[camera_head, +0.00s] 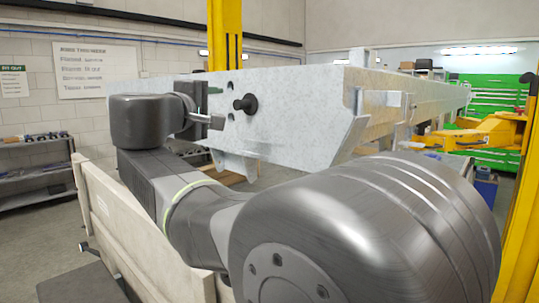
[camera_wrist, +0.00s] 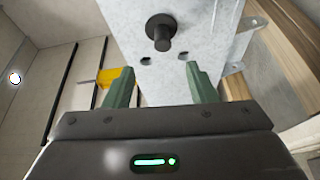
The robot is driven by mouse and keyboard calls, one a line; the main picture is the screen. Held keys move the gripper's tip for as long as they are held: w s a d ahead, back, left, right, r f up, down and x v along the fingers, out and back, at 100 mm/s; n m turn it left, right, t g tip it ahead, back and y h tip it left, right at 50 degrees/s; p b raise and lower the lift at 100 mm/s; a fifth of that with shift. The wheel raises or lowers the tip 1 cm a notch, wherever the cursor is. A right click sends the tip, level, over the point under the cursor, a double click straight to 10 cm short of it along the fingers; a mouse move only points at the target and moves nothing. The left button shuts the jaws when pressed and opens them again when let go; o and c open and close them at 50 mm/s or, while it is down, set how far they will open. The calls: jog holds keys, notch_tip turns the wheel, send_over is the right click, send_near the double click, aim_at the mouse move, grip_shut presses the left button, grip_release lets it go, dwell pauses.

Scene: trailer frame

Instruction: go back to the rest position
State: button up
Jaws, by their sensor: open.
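My gripper (camera_wrist: 157,85) is open and empty in the wrist view, its two green fingers apart. Beyond the fingers is the grey metal end face of the trailer frame (camera_wrist: 195,30), with a black round knob or pin (camera_wrist: 160,31) sticking out of it and two dark holes below. In the head view my gripper (camera_head: 213,122) is beside the end of the trailer frame (camera_head: 300,105), to the left of the black pin (camera_head: 246,104). The fingers look apart from the pin. My arm fills the lower front of the head view and hides part of the frame's underside.
A pale board wall (camera_head: 125,230) runs below my arm at the left. A grey shelf cart (camera_head: 38,165) stands farther left. Yellow posts (camera_head: 224,35) rise behind the frame and at the right edge. Green cabinets (camera_head: 495,95) stand at the back right. Floor shows at the lower left.

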aim_at(238, 103)
jog(key=p+x, duration=0.3)
jog(key=x, duration=1)
jog(key=shift+s+a, duration=0.1)
jog(key=shift+s, duration=0.15)
jog(key=shift+s+f+b, duration=0.1)
jog(key=shift+s+b, duration=0.1)
jog(key=shift+b, duration=0.1)
jog(key=b+v, duration=0.3)
jog(key=v, duration=1)
jog(key=p+x, duration=0.3)
jog(key=x, duration=1)
jog(key=shift+w+p, duration=0.35)
jog(key=shift+p, duration=0.05)
jog(key=s+a, duration=0.5)
jog(key=s, duration=0.1)
jog(key=shift+s, duration=0.3)
